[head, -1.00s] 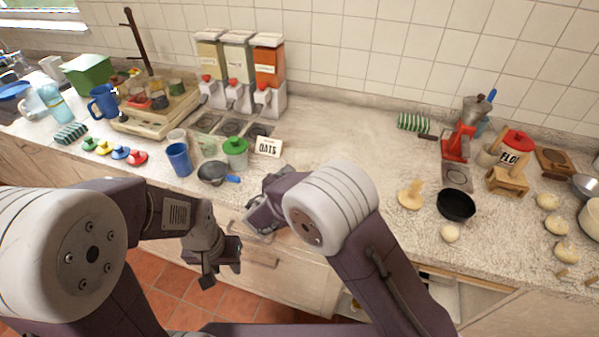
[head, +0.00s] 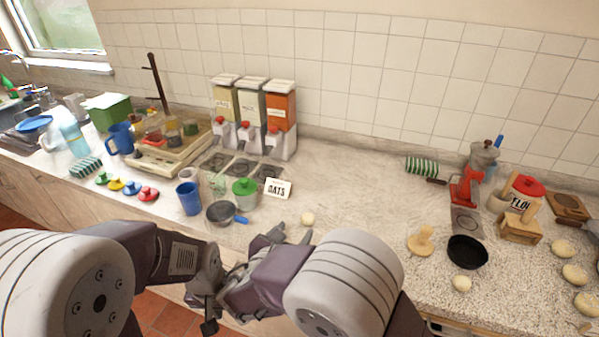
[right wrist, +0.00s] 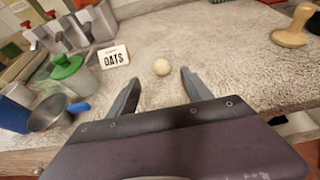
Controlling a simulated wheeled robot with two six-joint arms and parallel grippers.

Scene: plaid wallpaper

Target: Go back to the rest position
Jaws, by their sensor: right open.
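My right gripper (head: 290,240) reaches over the counter's front edge in the head view. In the right wrist view its two fingers (right wrist: 160,80) are spread apart with nothing between them. My left gripper (head: 210,300) hangs in front of the counter, low in the head view, partly overlapped by my arms. Whether its jaws are open I cannot tell.
To the right are a wooden stamp (head: 422,241) and a black pan (head: 467,252).

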